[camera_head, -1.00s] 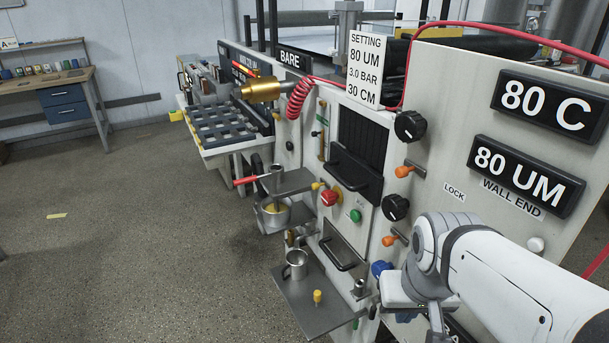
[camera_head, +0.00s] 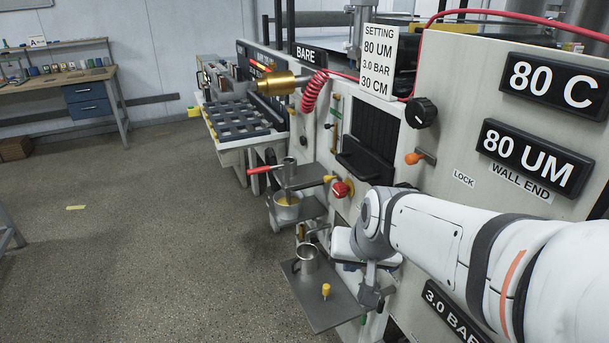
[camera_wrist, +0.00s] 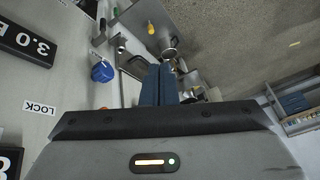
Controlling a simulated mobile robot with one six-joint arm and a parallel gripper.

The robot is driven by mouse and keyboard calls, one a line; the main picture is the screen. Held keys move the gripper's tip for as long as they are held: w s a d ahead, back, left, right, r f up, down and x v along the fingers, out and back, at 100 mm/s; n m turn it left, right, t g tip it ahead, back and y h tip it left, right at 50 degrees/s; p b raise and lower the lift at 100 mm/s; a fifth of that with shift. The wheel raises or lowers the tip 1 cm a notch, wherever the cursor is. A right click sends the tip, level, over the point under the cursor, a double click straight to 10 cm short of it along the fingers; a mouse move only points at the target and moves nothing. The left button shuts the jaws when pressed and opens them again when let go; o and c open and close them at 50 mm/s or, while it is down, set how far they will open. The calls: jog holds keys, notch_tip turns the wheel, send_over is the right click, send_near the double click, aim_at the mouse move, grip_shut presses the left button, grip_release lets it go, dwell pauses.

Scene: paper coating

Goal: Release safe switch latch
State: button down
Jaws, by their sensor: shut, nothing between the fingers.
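No part in view is labelled as the safe switch latch, so I cannot tell which control it is. In the head view, an orange-tipped lever (camera_head: 414,158) sits on the panel left of the LOCK label (camera_head: 463,178). A red knob (camera_head: 341,189) is further left. In the wrist view, my gripper (camera_wrist: 160,85) has its two blue fingers together and empty. The fingers point toward the machine's lower front, beside a black bar handle (camera_wrist: 133,66). A blue knob (camera_wrist: 102,72) is left of them. My arm hides the panel's lower controls in the head view.
A steel shelf (camera_head: 325,312) holds a metal mug (camera_head: 306,262) and a yellow peg (camera_head: 326,291) close to my wrist. A black knob (camera_head: 421,113) is above the lever.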

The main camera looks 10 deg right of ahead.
jog(key=w+a+f+m+t+b, duration=0.2)
jog(key=w, duration=0.4)
jog(key=w+a+f+m+t+b, duration=0.1)
jog(key=w+f+m+t+b, duration=0.15)
jog(key=w, duration=0.35)
jog(key=m+t+h+b, duration=0.8)
jog(key=m+h+b, duration=0.5)
jog(key=m+b, duration=0.65)
send_near(330, 178)
jog(key=s+a+f+m+p, duration=0.2)
jog(key=s+f+p, duration=0.1)
jog(key=shift+s+d+m, duration=0.25)
jog(key=shift+s+m, duration=0.05)
jog(key=shift+r, duration=0.1)
jog(key=b+x, duration=0.1)
jog(key=x, duration=0.9)
